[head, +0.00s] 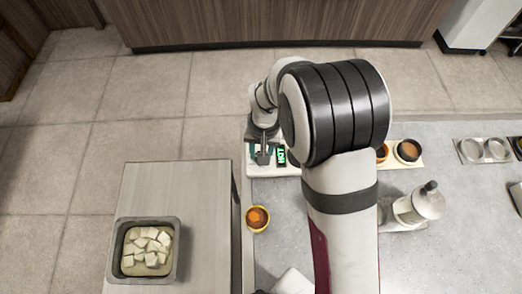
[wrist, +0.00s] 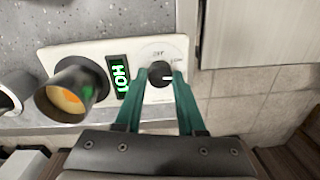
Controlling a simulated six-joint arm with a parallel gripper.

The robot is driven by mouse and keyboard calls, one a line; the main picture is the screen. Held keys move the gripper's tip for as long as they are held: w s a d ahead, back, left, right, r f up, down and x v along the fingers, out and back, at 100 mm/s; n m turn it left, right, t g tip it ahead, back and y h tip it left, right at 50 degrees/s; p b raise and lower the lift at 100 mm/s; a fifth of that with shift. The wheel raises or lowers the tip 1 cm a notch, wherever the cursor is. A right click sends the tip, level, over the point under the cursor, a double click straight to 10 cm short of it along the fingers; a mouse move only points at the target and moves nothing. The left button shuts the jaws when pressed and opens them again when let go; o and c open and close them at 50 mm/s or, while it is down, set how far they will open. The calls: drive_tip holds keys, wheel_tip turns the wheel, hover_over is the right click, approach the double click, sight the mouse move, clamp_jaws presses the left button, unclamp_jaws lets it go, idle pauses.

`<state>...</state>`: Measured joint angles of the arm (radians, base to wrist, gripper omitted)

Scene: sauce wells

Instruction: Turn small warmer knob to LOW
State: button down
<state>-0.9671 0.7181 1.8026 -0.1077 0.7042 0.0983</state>
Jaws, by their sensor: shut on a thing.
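The small warmer's black knob (wrist: 160,71) is on a white panel (wrist: 90,48), inside a printed dial whose small lettering I cannot read clearly. A short white mark on the knob points to the right in the wrist view. My gripper (wrist: 163,78) has green fingers, shut on the knob from both sides. A black display (wrist: 119,76) beside the knob shows green letters that look like HOT. In the head view my gripper (head: 263,153) is at the panel's left end, by the display (head: 282,156); the knob is hidden there.
A dark-rimmed well with orange sauce (wrist: 66,98) stands beside the display. An orange bowl (head: 258,218) sits near the counter's left edge. A tray of white cubes (head: 176,263) is on the left cabinet. A pump dispenser (head: 420,205) stands at right. Floor lies beyond the panel.

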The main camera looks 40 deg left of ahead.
drive_tip(key=n, duration=0.5)
drive_tip(key=shift+n, duration=0.3)
idle(0.5)
drive_tip(key=c, duration=0.5)
unclamp_jaws()
wheel_tip(320, 180, up, 16)
drive_tip(key=shift+w+d, duration=0.15)
drive_tip(key=shift+w, duration=0.2)
drive_tip(key=shift+f, duration=0.1)
